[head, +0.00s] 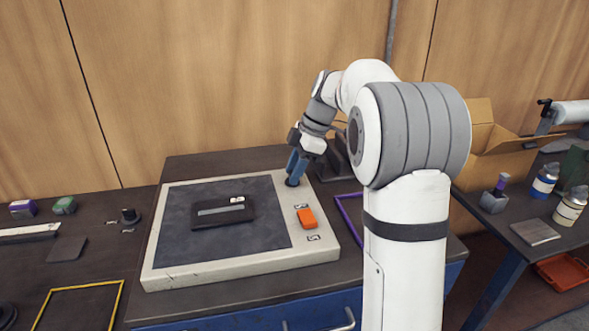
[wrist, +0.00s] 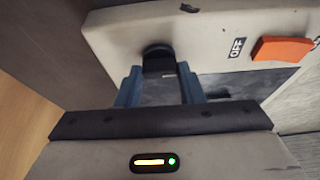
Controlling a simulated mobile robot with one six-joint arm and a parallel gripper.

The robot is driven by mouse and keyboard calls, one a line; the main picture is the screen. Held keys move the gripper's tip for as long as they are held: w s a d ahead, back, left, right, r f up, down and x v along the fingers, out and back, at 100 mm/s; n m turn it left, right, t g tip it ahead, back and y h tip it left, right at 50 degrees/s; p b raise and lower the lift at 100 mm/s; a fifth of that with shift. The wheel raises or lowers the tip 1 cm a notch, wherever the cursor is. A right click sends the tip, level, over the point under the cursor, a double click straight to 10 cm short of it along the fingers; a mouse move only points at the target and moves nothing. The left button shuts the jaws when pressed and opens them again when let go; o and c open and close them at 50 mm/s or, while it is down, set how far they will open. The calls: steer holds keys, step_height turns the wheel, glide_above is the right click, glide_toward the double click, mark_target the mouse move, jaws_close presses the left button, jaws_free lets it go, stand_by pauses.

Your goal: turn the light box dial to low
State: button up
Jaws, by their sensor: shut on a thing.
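The light box (head: 240,262) is a flat panel with an off-white frame and a dark grey top, lying on the bench. Its dial (wrist: 158,60) is a black knob at the far right corner of the frame. My gripper (head: 293,178) reaches down to that corner from above. In the wrist view its blue fingers (wrist: 158,82) stand on both sides of the dial and are shut on it. The fingers hide part of the dial, and its setting cannot be read. An orange rocker switch (head: 306,218) sits nearer on the same frame edge, with an OFF label beside it.
A black flat device (head: 222,211) lies on the panel. A purple frame (head: 350,218) lies just right of the box, and a cardboard box (head: 495,145) stands farther right. Small bottles and blocks stand on the side benches. A wooden wall is close behind.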

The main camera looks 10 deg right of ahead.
stand_by(0.4)
steer(key=o, duration=1)
steer(key=v, duration=0.7)
steer(key=shift+d+r, duration=0.15)
steer(key=shift+r, duration=0.25)
